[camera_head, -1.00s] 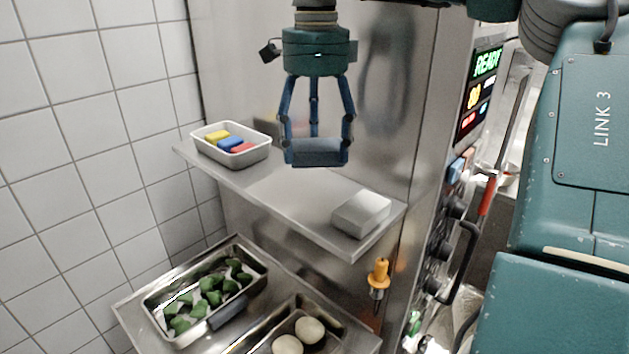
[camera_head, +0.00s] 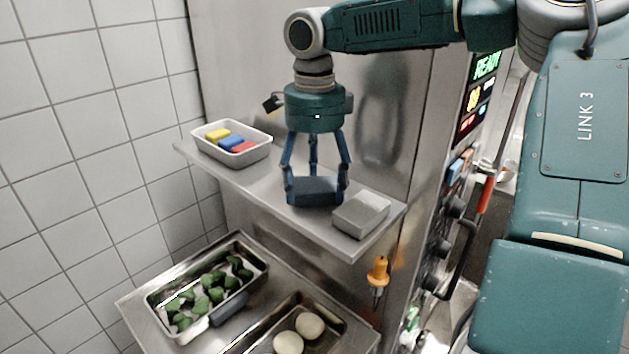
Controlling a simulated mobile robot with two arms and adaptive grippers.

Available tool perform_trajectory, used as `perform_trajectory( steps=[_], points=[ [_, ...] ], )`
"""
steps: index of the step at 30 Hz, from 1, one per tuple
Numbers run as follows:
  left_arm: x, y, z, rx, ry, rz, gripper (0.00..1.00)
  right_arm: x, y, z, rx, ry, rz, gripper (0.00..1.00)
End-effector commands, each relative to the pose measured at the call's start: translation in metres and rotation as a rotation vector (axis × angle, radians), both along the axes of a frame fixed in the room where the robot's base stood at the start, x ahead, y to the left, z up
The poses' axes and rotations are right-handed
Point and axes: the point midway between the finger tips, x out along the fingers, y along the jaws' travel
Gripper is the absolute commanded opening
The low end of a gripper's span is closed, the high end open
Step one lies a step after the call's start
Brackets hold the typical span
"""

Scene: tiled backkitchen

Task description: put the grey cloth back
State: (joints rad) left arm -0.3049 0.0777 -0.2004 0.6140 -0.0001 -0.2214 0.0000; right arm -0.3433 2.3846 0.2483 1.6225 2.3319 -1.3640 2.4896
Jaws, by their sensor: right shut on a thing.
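My right gripper (camera_head: 315,188) points down over the middle of the upper steel shelf (camera_head: 268,193). Its fingers are closed on a dark slate-grey block-shaped piece, which looks like the grey cloth (camera_head: 314,191). The cloth is level and low over the shelf, just left of a light grey box-like block (camera_head: 362,214). I cannot tell whether it touches the shelf. A pale tray (camera_head: 202,146) at the shelf's left end holds a yellow, a blue and a red piece. My left gripper is not in view.
On the lower surface, a steel pan (camera_head: 160,322) holds green pieces, with a dark bar (camera_head: 229,309) at its near edge. Another pan holds two pale round balls (camera_head: 309,325). An orange-handled tool (camera_head: 378,271) hangs below the shelf. A control panel (camera_head: 479,92) stands to the right.

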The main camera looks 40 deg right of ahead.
Motion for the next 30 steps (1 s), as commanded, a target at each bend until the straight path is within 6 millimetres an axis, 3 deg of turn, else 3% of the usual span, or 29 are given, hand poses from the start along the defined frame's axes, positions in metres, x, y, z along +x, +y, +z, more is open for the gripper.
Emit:
perform_trajectory(
  steps=[6,14,30],
  points=[
    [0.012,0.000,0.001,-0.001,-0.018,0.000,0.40,0.000,0.000,-0.001,0.001,0.001,0.000,0.78],
    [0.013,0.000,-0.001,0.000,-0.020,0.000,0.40,0.001,0.000,0.008,-0.001,-0.002,-0.002,0.78],
    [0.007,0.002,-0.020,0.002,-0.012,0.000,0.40,0.001,-0.001,0.109,-0.001,-0.002,-0.002,0.78]
  ],
)
